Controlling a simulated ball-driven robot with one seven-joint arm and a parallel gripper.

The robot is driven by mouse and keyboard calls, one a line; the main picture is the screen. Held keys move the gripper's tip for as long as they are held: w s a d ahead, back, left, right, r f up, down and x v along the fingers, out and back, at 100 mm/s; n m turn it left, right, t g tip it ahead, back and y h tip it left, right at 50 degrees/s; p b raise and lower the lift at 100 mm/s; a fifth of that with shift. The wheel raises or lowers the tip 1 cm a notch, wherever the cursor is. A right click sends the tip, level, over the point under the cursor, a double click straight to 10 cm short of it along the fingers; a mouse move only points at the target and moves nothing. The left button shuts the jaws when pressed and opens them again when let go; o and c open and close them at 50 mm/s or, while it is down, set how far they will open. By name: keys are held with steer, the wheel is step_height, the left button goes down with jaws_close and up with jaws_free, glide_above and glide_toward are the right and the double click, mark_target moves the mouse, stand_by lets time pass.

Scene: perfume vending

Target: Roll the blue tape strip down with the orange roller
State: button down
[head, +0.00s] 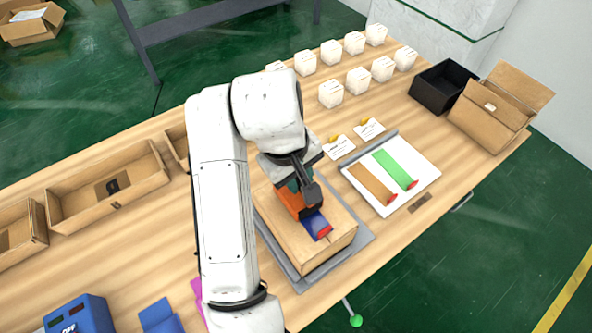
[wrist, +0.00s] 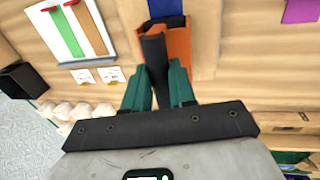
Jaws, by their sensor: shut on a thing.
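The orange roller (head: 290,203) has a dark handle, held in my gripper (head: 295,182). In the wrist view, the green fingers of my gripper (wrist: 158,85) are shut on the roller's black handle, and its orange body (wrist: 178,48) lies beyond them. The blue tape strip (head: 316,224) with a red end lies on top of a cardboard box (head: 325,252). The roller is over the strip's upper part and hides it; I cannot tell whether it touches. A bit of blue (wrist: 166,8) shows past the roller in the wrist view.
The box stands on a grey plate (head: 365,240). To its right, a white board (head: 424,172) holds a green strip and a brown strip. Several white boxes, a black bin (head: 441,85) and an open carton (head: 490,115) stand farther back. Cardboard trays (head: 110,188) are at left.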

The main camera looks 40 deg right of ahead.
steer(key=shift+s, duration=0.15)
steer(key=shift+s+p, duration=0.3)
steer(key=shift+s, duration=0.65)
steer(key=shift+w+p, duration=0.15)
steer(key=shift+p, duration=0.15)
steer(key=shift+w, duration=0.6)
steer(key=shift+w+p, duration=0.35)
steer(key=shift+r, duration=0.1)
